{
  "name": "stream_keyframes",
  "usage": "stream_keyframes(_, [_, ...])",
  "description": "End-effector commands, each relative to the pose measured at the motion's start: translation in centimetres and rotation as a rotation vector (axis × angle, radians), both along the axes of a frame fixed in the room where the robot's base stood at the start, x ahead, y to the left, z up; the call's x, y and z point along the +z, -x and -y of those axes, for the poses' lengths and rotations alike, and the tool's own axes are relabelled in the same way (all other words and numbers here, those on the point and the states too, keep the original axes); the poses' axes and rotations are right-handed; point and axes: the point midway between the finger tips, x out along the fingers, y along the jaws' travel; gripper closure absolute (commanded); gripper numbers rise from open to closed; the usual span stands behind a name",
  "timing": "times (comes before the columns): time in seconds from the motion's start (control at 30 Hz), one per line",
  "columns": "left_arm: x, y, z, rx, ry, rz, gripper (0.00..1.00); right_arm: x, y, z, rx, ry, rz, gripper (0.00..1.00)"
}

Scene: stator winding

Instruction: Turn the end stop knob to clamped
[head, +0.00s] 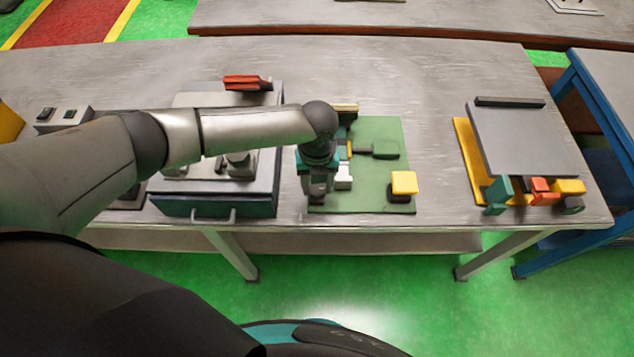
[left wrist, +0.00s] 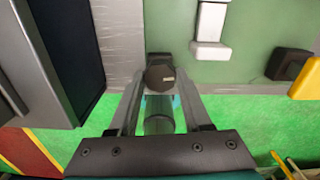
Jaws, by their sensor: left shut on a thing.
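The end stop knob (left wrist: 160,78), a dark round knob with a small light mark on its face, sits near the front edge of the green plate (left wrist: 270,50) in the left wrist view. My left gripper (left wrist: 160,100) has its two fingers on either side of the knob and is shut on it. In the head view my left gripper (head: 318,190) points down at the front left of the green plate (head: 385,175), and its fingers and wrist hide most of the knob. My right gripper is not in view.
A white block (head: 343,177) stands close right of the gripper. A yellow-topped block (head: 403,183) is at the plate's right front. A dark cabinet with a drawer (head: 215,206) is close on the left. A grey board on a yellow base (head: 463,150) stands farther right.

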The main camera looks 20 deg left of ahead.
Motion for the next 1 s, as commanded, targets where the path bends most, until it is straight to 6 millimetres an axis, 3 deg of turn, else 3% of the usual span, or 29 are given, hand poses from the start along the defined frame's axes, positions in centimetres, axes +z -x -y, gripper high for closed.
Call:
stream_keyframes(0.3, [0.03,0.03,0.07,-0.104,0.002,-0.002,1.0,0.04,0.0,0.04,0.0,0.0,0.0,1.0])
stream_keyframes(0.8, [0.03,0.03,0.06,-0.122,0.001,-0.001,1.0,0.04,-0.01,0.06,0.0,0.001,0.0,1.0])
stream_keyframes(0.83, [0.03,0.03,0.06,-0.122,0.001,-0.001,0.49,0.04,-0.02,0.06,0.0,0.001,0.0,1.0])
stream_keyframes(1.0, [0.02,0.03,0.04,-0.12,0.001,-0.001,0.3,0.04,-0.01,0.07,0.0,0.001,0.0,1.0])
